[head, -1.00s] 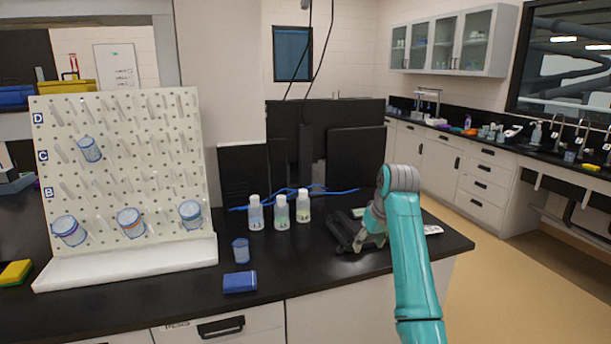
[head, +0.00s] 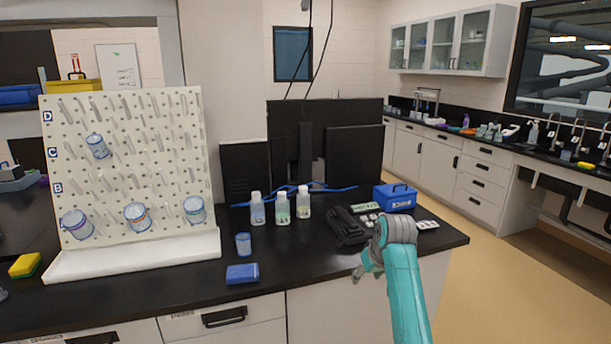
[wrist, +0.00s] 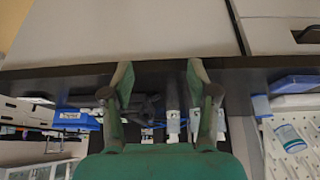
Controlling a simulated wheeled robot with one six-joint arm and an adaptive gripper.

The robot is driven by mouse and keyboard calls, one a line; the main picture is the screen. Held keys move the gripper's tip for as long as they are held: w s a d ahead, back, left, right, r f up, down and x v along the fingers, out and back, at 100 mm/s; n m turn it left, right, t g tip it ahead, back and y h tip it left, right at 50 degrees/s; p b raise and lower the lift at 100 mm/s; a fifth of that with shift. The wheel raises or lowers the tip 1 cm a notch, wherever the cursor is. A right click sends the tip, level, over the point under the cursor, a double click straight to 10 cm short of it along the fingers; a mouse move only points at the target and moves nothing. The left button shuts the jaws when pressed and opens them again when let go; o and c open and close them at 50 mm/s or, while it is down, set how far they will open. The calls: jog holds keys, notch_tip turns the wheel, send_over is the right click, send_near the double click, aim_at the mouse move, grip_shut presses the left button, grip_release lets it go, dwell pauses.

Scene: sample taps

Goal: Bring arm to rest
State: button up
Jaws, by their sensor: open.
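My teal arm stands at the front right of the black bench in the head view, bent at a grey joint. My gripper (head: 359,274) points left, in front of the bench's front edge. In the wrist view my gripper (wrist: 160,75) shows two green fingers spread apart with nothing between them. The black bench edge (wrist: 75,72) lies beyond the fingertips in that view.
A white pegboard (head: 125,180) with several blue-banded cups stands left. Three bottles (head: 282,207), a small cup (head: 243,245), a blue box (head: 242,274), a black device (head: 345,225) and a blue case (head: 395,197) are on the bench. Open floor (head: 480,280) lies right.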

jog(key=s+f+t, duration=0.1)
jog(key=s+f, duration=0.3)
jog(key=f, duration=0.3)
jog(key=s+f+m+t, duration=0.1)
jog(key=s+f, duration=0.4)
jog(key=f, duration=0.3)
jog(key=s+f, duration=0.4)
jog(key=f, duration=0.3)
jog(key=s+f+t, duration=0.1)
jog(key=s+f, duration=0.2)
jog(key=s, duration=0.3)
jog(key=s+f+m+t, duration=0.1)
jog(key=s+f, duration=0.2)
jog(key=s, duration=0.3)
jog(key=s+f+t, duration=0.1)
jog(key=s+f, duration=0.1)
jog(key=s, duration=0.5)
jog(key=s+d+r+t+h, duration=0.1)
jog(key=s+r, duration=0.1)
jog(key=s, duration=0.8)
jog(key=s+r+t, duration=0.1)
jog(key=s+r, duration=0.2)
jog(key=s, duration=0.8)
jog(key=s+r+m+t, duration=0.1)
jog(key=s+r+t, duration=0.1)
jog(key=s+r, duration=1.2)
jog(key=shift+d+r+t, duration=0.25)
jog(key=shift+r+t, duration=0.05)
jog(key=shift+r, duration=0.55)
